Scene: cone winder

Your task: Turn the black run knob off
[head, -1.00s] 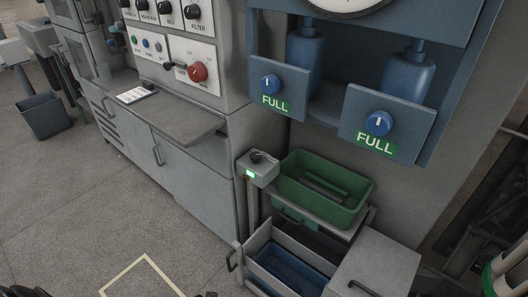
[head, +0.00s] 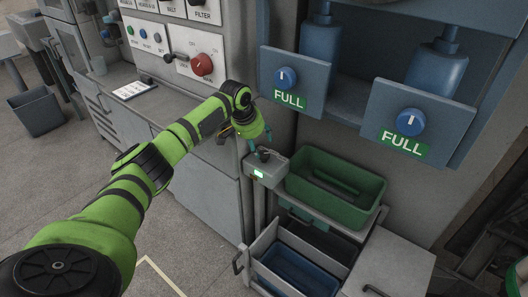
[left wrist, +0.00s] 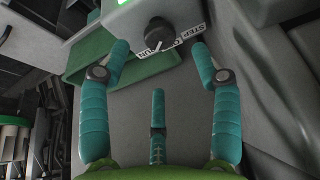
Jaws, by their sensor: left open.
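The black knob (head: 264,154) sits on top of a small grey control box (head: 262,172) with a lit green display. My left gripper (head: 258,141) is just above the knob, reaching down from the left. In the left wrist view the left gripper (left wrist: 160,50) is open, its two outer teal fingers spread either side of the knob and the third finger below. It holds nothing. My right gripper is not in view.
A green bin (head: 335,190) stands right of the box, above an open drawer with a blue bin (head: 292,268). Blue valve knobs with FULL labels (head: 289,100) are on the wall. A panel with a red knob (head: 201,64) is at the upper left.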

